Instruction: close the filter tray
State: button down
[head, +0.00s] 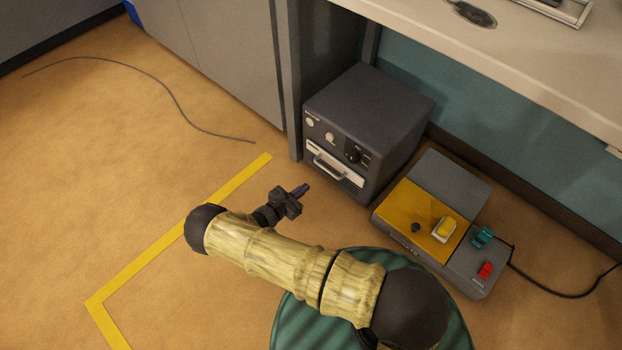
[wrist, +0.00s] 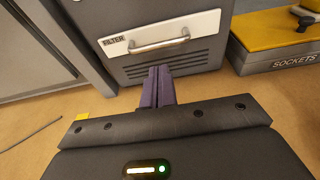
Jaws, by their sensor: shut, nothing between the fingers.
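The filter tray (head: 336,164) has a white front with a metal bar handle, set in the front of a dark grey box (head: 372,112). In the wrist view the tray front (wrist: 202,24) carries the label FILTER and lies just above a row of vent slots. I cannot tell how far it stands out from the box. My gripper (head: 304,188) is low in front of the box, apart from it in the head view. In the wrist view its purple fingers (wrist: 158,76) are shut together and empty, pointing at the box just below the handle.
A yellow and grey unit (head: 420,222) marked SOCKETS, with switches, stands right of the box. A bench (head: 520,60) overhangs behind, and a grey cabinet (head: 235,70) is at left. A loose cable (head: 165,92) and yellow tape (head: 170,222) lie on otherwise open floor.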

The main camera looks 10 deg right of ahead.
jog(key=shift+a+f+v, duration=0.25)
jog(key=shift+f+v, duration=0.2)
jog(key=shift+v, duration=1.8)
jog(key=s+d+r+m+g+y+p, duration=0.4)
jog(key=r+m, duration=0.5)
jog(key=r, duration=0.7)
jog(key=s+d+r+m+g+y+p, duration=0.1)
jog(key=s+d+r+m+y+p, duration=0.45)
jog(key=r, duration=1.05)
jog(key=s+d+r+m+g+y+p, duration=0.1)
jog(key=s+d+r+m+g+y, duration=0.3)
jog(key=r+m, duration=1)
notch_tip(320, 180, up, 40)
jog(key=d+n+t+h+p, duration=0.1)
jog(key=n+p, duration=0.1)
jog(key=p, duration=3.5)
jog(key=shift+s+d+h, duration=0.15)
jog(key=shift+s+h, duration=0.2)
jog(key=shift+s, duration=0.1)
jog(key=shift+r, duration=0.15)
